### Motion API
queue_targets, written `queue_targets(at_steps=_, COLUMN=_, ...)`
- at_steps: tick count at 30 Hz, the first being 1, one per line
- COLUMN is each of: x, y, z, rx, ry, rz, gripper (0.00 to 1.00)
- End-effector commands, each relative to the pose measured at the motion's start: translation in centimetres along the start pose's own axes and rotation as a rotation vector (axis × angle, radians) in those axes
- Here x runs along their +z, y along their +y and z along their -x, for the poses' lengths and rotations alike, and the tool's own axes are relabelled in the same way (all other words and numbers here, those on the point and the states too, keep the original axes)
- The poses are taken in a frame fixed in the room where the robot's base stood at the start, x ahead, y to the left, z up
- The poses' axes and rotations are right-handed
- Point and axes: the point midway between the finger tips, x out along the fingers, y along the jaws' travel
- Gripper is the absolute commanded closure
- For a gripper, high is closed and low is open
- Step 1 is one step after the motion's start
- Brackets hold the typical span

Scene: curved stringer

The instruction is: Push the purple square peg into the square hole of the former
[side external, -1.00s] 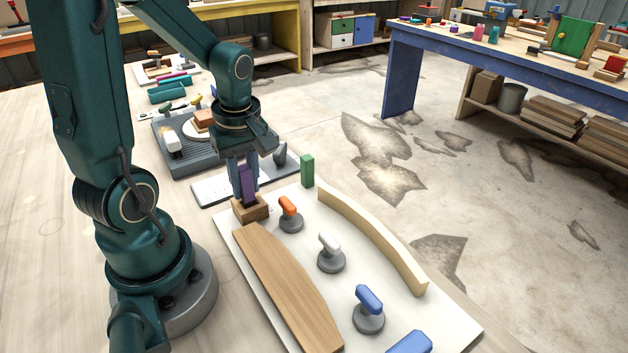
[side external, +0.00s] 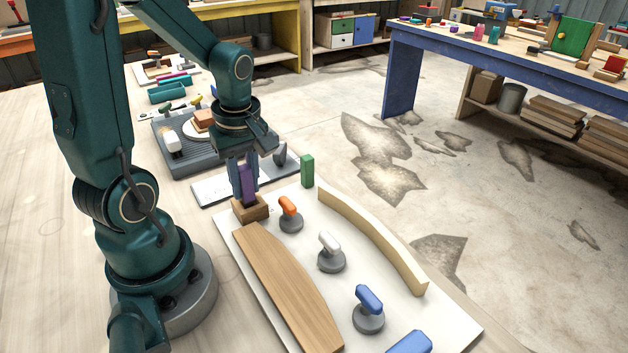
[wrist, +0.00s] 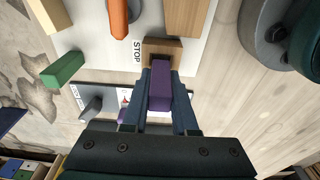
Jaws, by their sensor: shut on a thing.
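The purple square peg (side external: 247,183) stands upright between the fingers of my gripper (side external: 244,180), which is shut on it. The peg also shows in the wrist view (wrist: 160,88). The former seems to be the small brown wooden block (side external: 251,211) at the corner of the white board, directly below the peg. The block also shows in the wrist view (wrist: 162,47). I cannot tell how deep the peg sits.
On the white board (side external: 325,298) stand orange (side external: 289,208), white (side external: 330,245) and blue (side external: 368,300) handled clamps. A long wooden plank (side external: 285,285) and a curved pale strip (side external: 375,238) flank them. A green block (side external: 307,171) stands at the board's far edge. A grey tray (side external: 185,148) lies behind.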

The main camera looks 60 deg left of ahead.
Motion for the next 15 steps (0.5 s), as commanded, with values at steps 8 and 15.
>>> queue_targets(at_steps=8, x=0.01, y=-0.01, z=-0.02, rx=0.000, ry=0.000, rz=0.000, gripper=1.00)
queue_targets(at_steps=15, x=0.05, y=-0.02, z=-0.51, rx=-0.001, ry=0.000, rz=-0.001, gripper=1.00)
